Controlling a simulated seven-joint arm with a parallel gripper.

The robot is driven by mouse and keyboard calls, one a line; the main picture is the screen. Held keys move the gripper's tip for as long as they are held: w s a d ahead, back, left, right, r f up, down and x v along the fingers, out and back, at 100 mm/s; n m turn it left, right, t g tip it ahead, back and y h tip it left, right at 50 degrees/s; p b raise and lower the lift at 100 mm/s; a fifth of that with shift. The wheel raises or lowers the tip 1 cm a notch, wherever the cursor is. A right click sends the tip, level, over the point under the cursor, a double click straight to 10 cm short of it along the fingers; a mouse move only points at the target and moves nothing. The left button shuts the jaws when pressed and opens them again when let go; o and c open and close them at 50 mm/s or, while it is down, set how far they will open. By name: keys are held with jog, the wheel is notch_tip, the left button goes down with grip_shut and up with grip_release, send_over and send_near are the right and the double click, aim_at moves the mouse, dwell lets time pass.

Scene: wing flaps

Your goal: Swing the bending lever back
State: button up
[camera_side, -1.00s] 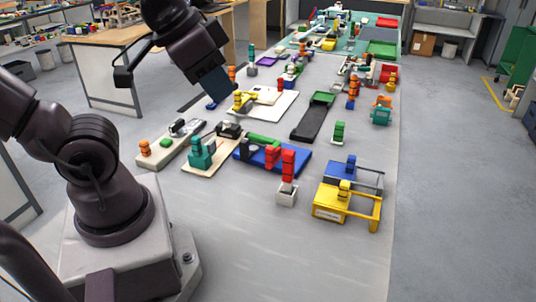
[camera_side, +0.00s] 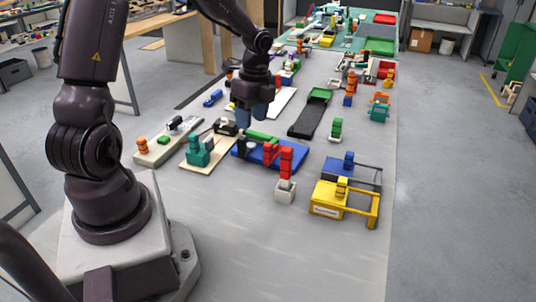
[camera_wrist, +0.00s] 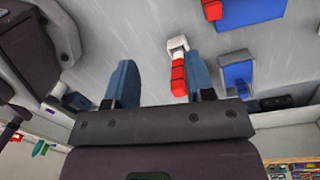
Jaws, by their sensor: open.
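A blue base plate (camera_side: 297,160) lies in the middle of the table with red upright parts (camera_side: 287,158) on its right part and a green bar (camera_side: 260,136) along its back. I cannot tell for sure which part is the bending lever. A small white block (camera_side: 285,191) stands in front of the red parts. My gripper (camera_side: 251,122) hangs over the back left of this plate, open, with blue fingers. In the wrist view my open gripper (camera_wrist: 160,72) shows a red part (camera_wrist: 179,78) with a white block (camera_wrist: 177,45), seen near the right finger; contact cannot be told.
A teal device (camera_side: 200,150) on a beige board stands to the left. A yellow stand (camera_side: 327,199) and a blue-grey one (camera_side: 345,169) stand to the right. A black ramp (camera_side: 308,121) lies behind. The table front is clear.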

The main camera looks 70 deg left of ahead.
aim_at(268, 154)
jog(key=w+a+m, duration=0.1)
jog(key=w+m, duration=0.1)
jog(key=m, duration=0.2)
jog(key=w+a+f+m, duration=0.1)
jog(key=m, duration=0.4)
jog(key=w+a+f+m+t, duration=0.1)
jog(key=w+m, duration=0.1)
jog(key=m, duration=0.2)
jog(key=shift+w+a+f+m, duration=0.15)
jog(key=shift+w+a+m, duration=0.1)
jog(key=shift+w+m, duration=0.1)
jog(key=shift+m, duration=1.15)
jog(key=shift+f, duration=0.5)
notch_tip(268, 154, down, 12)
jog(key=shift+c, duration=0.5)
grip_shut()
